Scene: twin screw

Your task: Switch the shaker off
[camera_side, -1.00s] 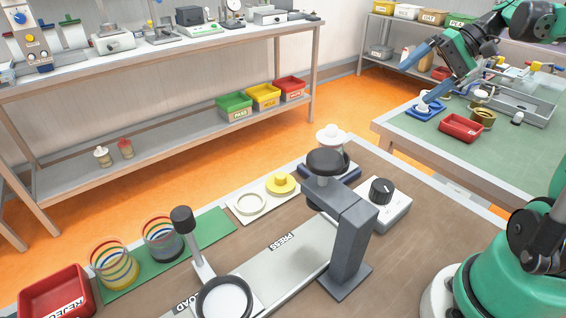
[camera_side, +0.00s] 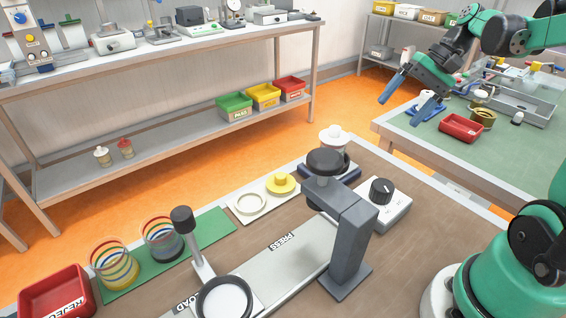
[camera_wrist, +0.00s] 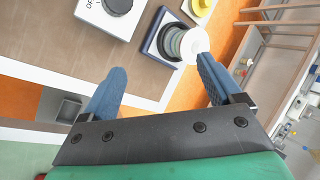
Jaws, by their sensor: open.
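The control box (camera_side: 388,214) is white with a round black dial (camera_side: 381,191) on top, bearing a white pointer line. It stands right of the grey press, and its printed labels are too small to read in the side view. In the wrist view the dial (camera_wrist: 117,3) is cut off at the top edge. Behind the press, a white-topped jar (camera_side: 332,139) sits on a dark blue base (camera_side: 347,171); the jar also shows in the wrist view (camera_wrist: 185,43). My gripper (camera_side: 411,97) is open and empty, high and well apart from the box.
The grey press (camera_side: 350,245) rises close to the left of the box. Yellow lid and white ring lie on a white plate (camera_side: 247,205). A second green-topped bench (camera_side: 440,145) with a red tray (camera_side: 461,128) lies behind.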

